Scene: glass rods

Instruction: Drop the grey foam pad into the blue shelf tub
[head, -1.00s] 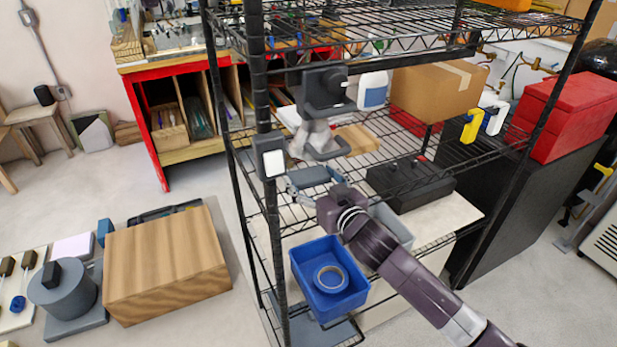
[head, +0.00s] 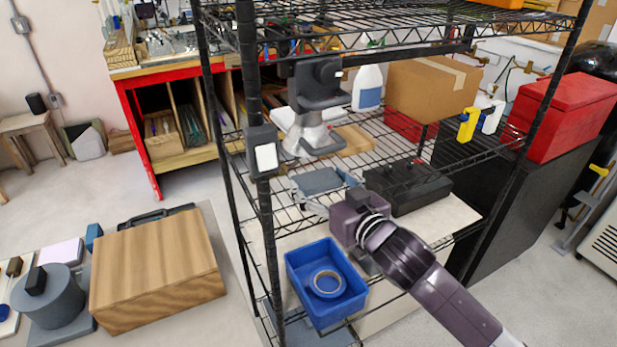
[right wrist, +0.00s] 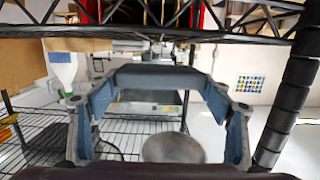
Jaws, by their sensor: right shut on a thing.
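The blue shelf tub (head: 299,283) stands open on the low shelf, below and apart from the pad. A blue ring, like a tape roll (head: 327,284), lies in the tub. My left gripper is not in view.
A black wire rack post (head: 262,210) rises just left of the gripper. A black case (head: 408,187) lies to its right, and a grey and white device (head: 316,95) stands behind. A wooden box (head: 155,262) is at lower left. The space directly above the tub looks clear.

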